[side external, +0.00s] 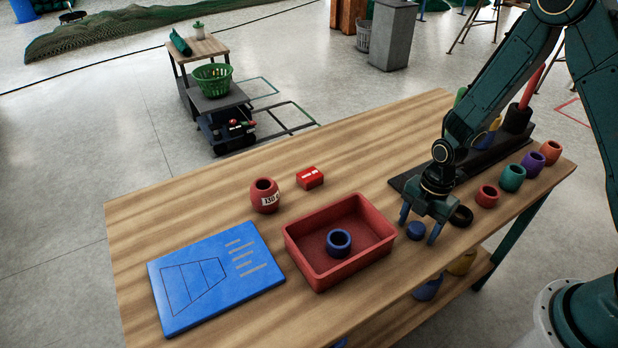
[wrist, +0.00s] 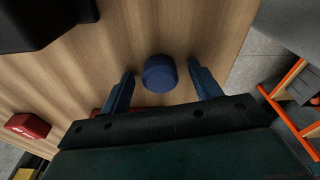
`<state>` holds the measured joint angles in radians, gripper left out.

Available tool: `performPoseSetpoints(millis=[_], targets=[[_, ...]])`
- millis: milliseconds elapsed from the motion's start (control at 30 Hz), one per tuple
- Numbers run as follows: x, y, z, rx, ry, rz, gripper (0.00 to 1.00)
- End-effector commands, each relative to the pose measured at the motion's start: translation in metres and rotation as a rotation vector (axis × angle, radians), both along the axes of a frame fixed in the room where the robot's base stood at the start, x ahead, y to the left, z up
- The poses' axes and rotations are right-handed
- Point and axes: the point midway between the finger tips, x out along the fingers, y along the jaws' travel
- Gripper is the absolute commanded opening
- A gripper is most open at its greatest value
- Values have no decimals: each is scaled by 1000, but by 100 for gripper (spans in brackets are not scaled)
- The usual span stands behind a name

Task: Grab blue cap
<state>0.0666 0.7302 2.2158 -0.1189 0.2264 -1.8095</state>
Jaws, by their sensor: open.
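In the wrist view the cap (wrist: 160,73) lies between the two open blue fingers (wrist: 160,70), with a gap on each side. Nothing is held. Whether the fingertips reach down to the cap's height is hard to tell.
The red tray (side external: 300,252) holds a blue jar (side external: 339,242). A blue board (side external: 213,276) lies left. The table's front edge is near.

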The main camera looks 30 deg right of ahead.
Motion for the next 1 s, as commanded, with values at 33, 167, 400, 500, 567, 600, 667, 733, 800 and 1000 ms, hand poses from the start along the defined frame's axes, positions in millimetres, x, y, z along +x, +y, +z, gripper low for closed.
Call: performPoseSetpoints(millis=[33, 167, 400, 500, 567, 600, 667, 733, 800, 1000], targets=[[0, 0, 0, 0, 0, 0, 63], [0, 0, 0, 0, 0, 0, 63], [0, 0, 0, 0, 0, 0, 51], [0, 0, 0, 0, 0, 0, 32], [0, 0, 0, 0, 0, 0, 20], [0, 0, 0, 0, 0, 0, 15], [0, 0, 0, 0, 0, 0, 15], [0, 0, 0, 0, 0, 0, 15], [0, 0, 0, 0, 0, 0, 15], [0, 0, 3, 0, 0, 0, 15]])
